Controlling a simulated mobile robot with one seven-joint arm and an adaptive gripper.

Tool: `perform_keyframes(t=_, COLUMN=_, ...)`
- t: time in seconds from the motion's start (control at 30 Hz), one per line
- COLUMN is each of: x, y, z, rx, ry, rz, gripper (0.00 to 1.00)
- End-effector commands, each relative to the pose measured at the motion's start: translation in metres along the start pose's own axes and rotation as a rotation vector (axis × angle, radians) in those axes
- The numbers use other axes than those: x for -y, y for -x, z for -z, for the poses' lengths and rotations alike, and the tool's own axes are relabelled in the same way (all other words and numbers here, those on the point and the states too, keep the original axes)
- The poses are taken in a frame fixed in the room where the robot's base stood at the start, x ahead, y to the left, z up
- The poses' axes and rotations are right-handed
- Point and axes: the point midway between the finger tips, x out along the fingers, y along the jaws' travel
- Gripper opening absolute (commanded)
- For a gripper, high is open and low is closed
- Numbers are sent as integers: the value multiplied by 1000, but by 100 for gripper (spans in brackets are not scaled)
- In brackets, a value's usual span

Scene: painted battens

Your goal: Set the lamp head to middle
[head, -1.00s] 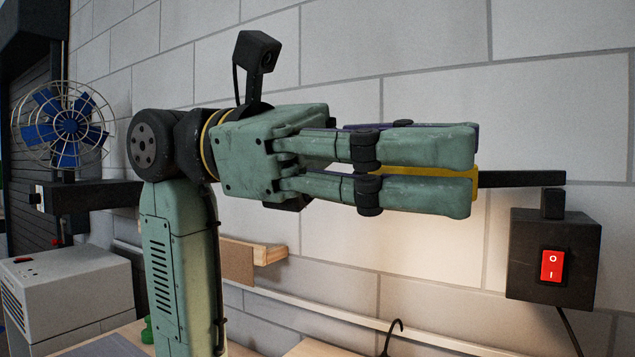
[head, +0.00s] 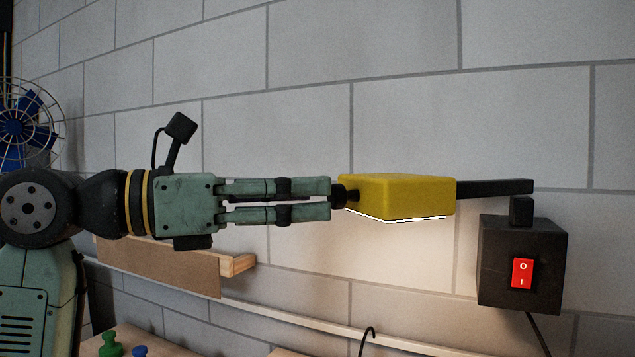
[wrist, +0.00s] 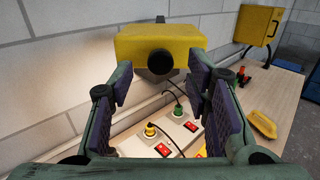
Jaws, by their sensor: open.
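The yellow lamp head (head: 405,193) sits on a dark arm (head: 495,188) from the wall-side black box. Its lower edge glows, and light falls on the wall below. A black knob (head: 346,194) sticks out of its left end. My gripper (head: 328,200) points right, level with the knob, its fingertips close to it. In the wrist view the lamp head (wrist: 140,42) faces me with its round knob (wrist: 160,62) between the spread fingers of my gripper (wrist: 163,75). The fingers are open and hold nothing. I cannot tell whether they touch the knob.
A black box (head: 490,265) with a red rocker switch (head: 522,273) is at the right. A blue fan (head: 18,125) is at the far left. The wrist view shows a bench below with plugs, cables, red switches and a yellow cabinet (wrist: 257,24). A wooden shelf (head: 238,264) runs along the wall.

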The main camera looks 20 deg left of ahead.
Motion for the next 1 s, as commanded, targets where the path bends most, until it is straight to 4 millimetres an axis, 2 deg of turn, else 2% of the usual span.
perform_keyframes(t=0.1, x=0, y=-16, z=-1, rx=-1, ry=0, rz=2, gripper=44)
perform_keyframes(t=0.2, x=0, y=-23, z=-1, rx=0, ry=-1, rz=1, gripper=44)
perform_keyframes(t=0.53, x=0, y=-27, z=0, rx=1, ry=0, rz=1, gripper=44)
perform_keyframes(t=1.0, x=0, y=-27, z=0, rx=0, ry=-1, rz=1, gripper=14)
